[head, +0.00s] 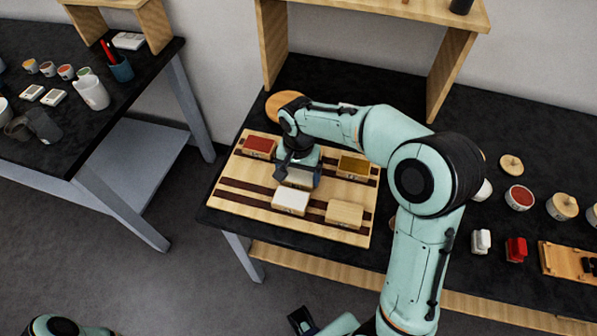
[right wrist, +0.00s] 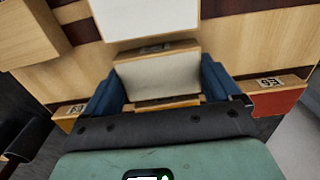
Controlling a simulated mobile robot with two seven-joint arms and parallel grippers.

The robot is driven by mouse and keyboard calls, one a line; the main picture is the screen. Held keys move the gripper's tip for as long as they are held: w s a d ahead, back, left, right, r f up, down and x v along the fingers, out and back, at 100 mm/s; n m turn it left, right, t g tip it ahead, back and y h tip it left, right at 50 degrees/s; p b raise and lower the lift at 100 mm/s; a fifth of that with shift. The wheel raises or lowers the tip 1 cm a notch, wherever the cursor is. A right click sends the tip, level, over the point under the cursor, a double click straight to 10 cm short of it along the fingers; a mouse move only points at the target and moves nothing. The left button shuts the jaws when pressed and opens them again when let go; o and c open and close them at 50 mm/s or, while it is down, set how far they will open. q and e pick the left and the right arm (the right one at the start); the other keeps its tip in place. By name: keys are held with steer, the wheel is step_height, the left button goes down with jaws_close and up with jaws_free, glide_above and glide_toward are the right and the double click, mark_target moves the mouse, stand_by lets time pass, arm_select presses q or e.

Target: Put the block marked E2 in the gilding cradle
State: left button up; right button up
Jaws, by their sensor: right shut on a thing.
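My right gripper (head: 298,178) is shut on a block with a pale top (right wrist: 158,78), low over the striped wooden board (head: 232,203). The block sits between the two blue fingers in the right wrist view. The label on its side is too small to read, and I cannot tell whether it touches the board. A white-topped block (head: 291,199) is just in front of it. Dark blue fingertips, seemingly my left gripper (head: 302,320), show at the bottom edge; their opening is unclear. I cannot tell which thing is the gilding cradle.
A red-topped block (head: 259,147), an ochre-topped block (head: 353,167) and a plain wooden block (head: 344,213) also stand on the board. A wooden shelf (head: 440,75) rises behind. Several pots and a wooden tray (head: 560,262) are to the right. A second table is at left.

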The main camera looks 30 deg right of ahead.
steer(key=shift+f, duration=0.15)
steer(key=o, duration=0.8)
steer(key=shift+c, duration=0.2)
